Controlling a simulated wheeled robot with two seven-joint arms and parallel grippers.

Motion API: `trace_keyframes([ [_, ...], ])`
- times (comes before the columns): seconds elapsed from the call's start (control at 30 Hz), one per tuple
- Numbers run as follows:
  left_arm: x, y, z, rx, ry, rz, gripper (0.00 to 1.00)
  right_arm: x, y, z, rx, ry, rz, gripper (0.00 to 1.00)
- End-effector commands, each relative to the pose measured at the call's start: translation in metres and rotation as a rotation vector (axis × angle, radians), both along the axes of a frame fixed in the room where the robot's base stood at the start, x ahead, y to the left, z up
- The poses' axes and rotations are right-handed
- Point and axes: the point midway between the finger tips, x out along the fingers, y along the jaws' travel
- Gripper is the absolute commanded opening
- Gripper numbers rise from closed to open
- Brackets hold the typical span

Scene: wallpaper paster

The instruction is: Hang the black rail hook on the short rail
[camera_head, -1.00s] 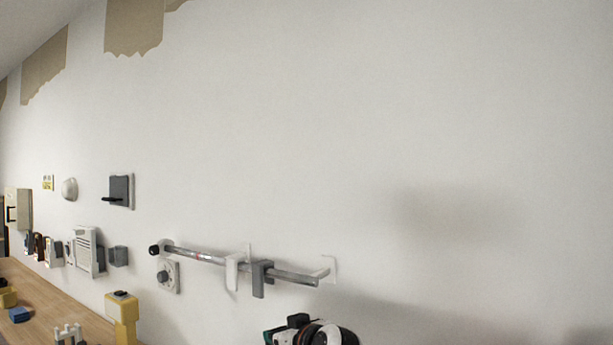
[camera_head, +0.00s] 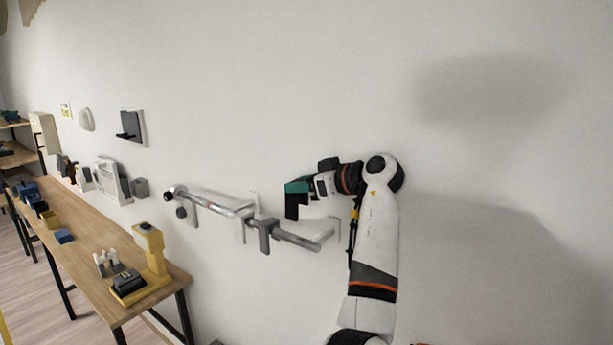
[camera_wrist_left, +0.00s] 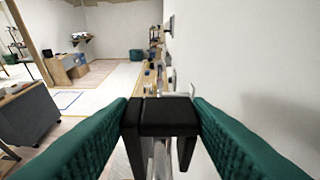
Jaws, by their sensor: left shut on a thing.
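The short rail (camera_head: 215,203) is a metal bar fixed along the white wall. A white hook (camera_head: 242,222) and a grey hook (camera_head: 265,236) hang on it. My left gripper (camera_head: 297,187) has teal fingers and is shut on the black rail hook (camera_head: 292,207). In the head view the hook's lower end shows just above the rail's right part, with a small gap. In the left wrist view the black hook (camera_wrist_left: 165,116) sits between the two teal fingers, its prongs pointing down, and the rail (camera_wrist_left: 160,160) shows below, partly hidden. My right gripper is not in view.
A white bracket (camera_head: 327,236) is at the rail's right end, and a black knob (camera_head: 169,194) at its left end. A wooden table (camera_head: 95,232) with a yellow stand (camera_head: 150,248) is at lower left. The wall above the rail is clear.

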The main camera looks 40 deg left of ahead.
Motion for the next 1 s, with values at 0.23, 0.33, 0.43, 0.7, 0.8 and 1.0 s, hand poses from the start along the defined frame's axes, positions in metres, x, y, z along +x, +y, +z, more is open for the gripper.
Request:
trace_keyframes([
  [0.23,0.0,0.0,-0.001,0.0,-0.001,-0.002,0.23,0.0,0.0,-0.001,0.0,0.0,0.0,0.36],
  [0.33,0.0,-0.003,-0.001,0.0,0.0,-0.005,0.23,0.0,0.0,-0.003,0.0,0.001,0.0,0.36],
  [0.43,0.0,-0.003,-0.007,-0.001,0.002,-0.007,0.23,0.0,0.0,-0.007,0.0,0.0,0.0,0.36],
  [0.7,0.0,-0.003,-0.03,-0.001,0.001,-0.008,0.23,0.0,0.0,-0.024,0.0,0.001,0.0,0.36],
  [0.8,0.0,-0.003,-0.04,-0.001,0.001,-0.007,0.23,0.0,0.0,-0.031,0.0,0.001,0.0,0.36],
  [1.0,0.0,-0.003,-0.056,0.0,0.001,-0.007,0.23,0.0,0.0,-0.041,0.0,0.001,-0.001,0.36],
])
